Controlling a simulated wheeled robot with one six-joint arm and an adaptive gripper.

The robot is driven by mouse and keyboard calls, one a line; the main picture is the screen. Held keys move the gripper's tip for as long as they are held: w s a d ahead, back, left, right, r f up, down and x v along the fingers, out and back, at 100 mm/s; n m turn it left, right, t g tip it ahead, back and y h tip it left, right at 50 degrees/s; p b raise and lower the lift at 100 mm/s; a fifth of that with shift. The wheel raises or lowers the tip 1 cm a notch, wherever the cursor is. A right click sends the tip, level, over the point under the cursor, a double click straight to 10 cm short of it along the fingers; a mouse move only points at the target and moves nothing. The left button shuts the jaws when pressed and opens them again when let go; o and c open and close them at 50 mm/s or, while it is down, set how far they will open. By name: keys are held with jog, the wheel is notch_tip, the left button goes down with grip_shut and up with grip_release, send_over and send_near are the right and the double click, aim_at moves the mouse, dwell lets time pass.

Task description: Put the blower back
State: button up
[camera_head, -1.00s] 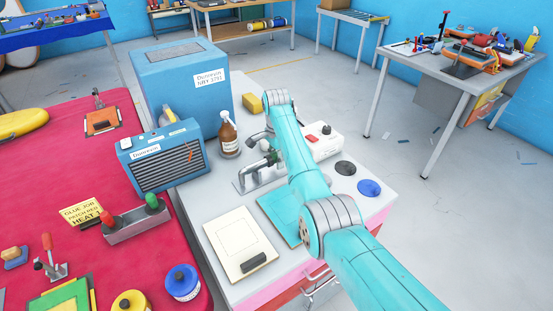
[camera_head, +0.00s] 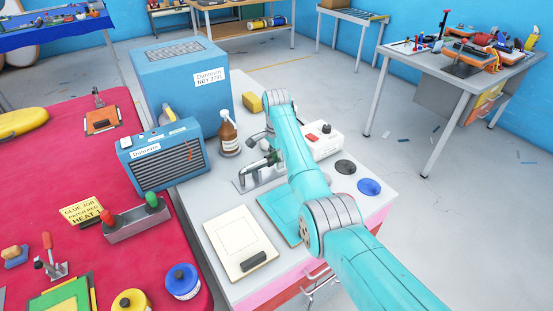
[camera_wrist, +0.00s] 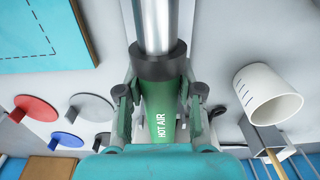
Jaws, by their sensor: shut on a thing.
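The blower (camera_wrist: 160,113) is a green tool marked "HOT AIR" with a black collar and a bright metal tube. In the wrist view my gripper (camera_wrist: 158,94) is shut on its green body, one finger on each side. The tube runs up out of the picture. In the head view my gripper (camera_head: 260,138) is partly hidden by my turquoise arm over the grey worktop (camera_head: 222,195). A grey metal fixture (camera_head: 250,181) stands beneath it there.
A brown bottle (camera_head: 229,138), blue heater (camera_head: 163,157) and large blue box (camera_head: 180,84) stand left of my gripper. A white switch box (camera_head: 322,143) and flat discs (camera_head: 369,186) lie to its right. In the wrist view a white cup (camera_wrist: 267,93) stands close by on the right.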

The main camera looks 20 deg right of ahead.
dwell(0.3)
jog(key=o, duration=1.7)
jog(key=shift+r, duration=3)
